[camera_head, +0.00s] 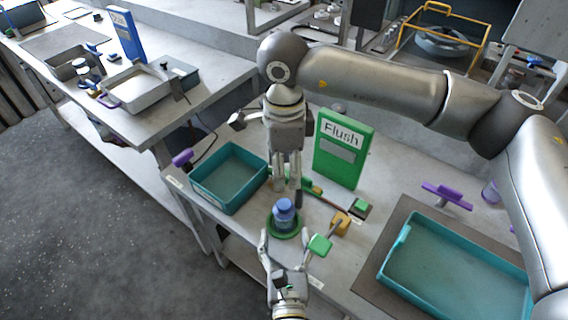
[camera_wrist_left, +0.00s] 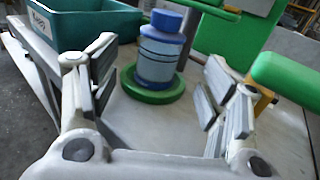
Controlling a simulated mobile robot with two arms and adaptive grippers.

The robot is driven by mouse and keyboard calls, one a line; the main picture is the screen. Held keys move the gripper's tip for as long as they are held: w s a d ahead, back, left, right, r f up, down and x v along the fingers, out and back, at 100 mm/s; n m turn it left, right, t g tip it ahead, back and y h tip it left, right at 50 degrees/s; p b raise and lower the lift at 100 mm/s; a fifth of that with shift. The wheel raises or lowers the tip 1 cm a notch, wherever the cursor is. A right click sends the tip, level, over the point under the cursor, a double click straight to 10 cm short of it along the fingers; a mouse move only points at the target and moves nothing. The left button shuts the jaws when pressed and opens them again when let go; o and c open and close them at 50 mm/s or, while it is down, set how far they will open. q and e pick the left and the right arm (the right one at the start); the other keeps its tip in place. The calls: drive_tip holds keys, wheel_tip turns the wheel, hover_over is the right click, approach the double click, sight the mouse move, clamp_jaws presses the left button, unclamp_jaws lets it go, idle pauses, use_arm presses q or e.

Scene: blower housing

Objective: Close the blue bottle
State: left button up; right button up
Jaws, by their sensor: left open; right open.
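The blue bottle (camera_head: 284,216) stands upright on a round green base (camera_head: 270,229) near the table's front edge. In the left wrist view the bottle (camera_wrist_left: 158,58) has a pale band, and a blue cap (camera_wrist_left: 166,20) sits on its top. I cannot tell how tightly the cap is seated. My left gripper (camera_head: 286,240) is open in front of the bottle, its fingers spread to either side and apart from it. My right gripper (camera_head: 288,190) points down just behind the bottle; it is open and holds nothing visible, with its fingertips partly hidden.
A teal bin (camera_head: 197,195) stands left of the bottle and a larger teal tray (camera_head: 388,268) at the right. A green "Flush" box (camera_head: 342,170) stands behind. A green-ended handle (camera_head: 320,244) is close to my left gripper's right finger.

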use_arm(q)
drive_tip(key=shift+s+d, duration=0.1)
drive_tip(key=shift+s, duration=2.1)
